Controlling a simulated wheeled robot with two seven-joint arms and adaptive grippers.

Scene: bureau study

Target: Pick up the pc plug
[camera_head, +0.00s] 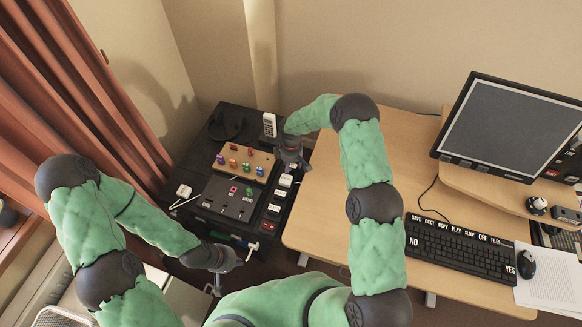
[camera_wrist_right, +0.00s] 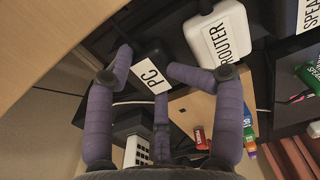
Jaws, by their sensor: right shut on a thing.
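The pc plug (camera_wrist_right: 151,75) is black with a white "PC" label, and in the right wrist view it sits between the purple fingers. My right gripper (camera_wrist_right: 152,68) is shut on the plug. I cannot tell whether the plug is still in a socket. In the head view my right gripper (camera_head: 292,160) is over the right back edge of the black unit (camera_head: 222,228) and hides the plug. My left gripper (camera_head: 218,272) is low in front of the black unit, away from the plug; its finger opening is unclear.
A white router plug (camera_wrist_right: 206,30) is close beside the pc plug. A row of labelled plugs (camera_head: 274,208) runs along the unit's right side. A wooden board (camera_head: 240,152) with coloured pieces and a white phone (camera_head: 269,124) are nearby. The wooden desk (camera_head: 330,235) stands to the right.

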